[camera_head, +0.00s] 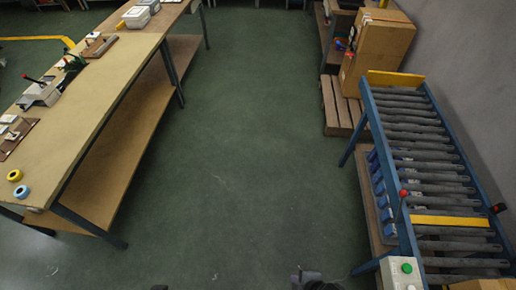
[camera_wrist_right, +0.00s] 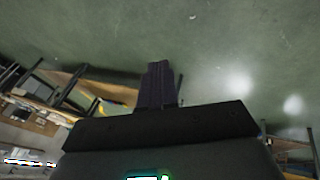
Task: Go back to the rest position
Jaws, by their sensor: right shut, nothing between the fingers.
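My right gripper (camera_head: 307,278) shows at the bottom edge of the head view, over the green floor, with its lower part cut off. In the right wrist view its two dark fingers (camera_wrist_right: 158,84) are together, shut with nothing between them. They touch no object. A small dark sliver (camera_head: 159,287) at the bottom edge of the head view, left of the right gripper, seems to be part of my left gripper. Its fingers are out of sight.
A long workbench (camera_head: 101,88) with tools and tape rolls stands on the left. A roller conveyor (camera_head: 428,150) stands on the right, with a control box (camera_head: 402,273) at its near end.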

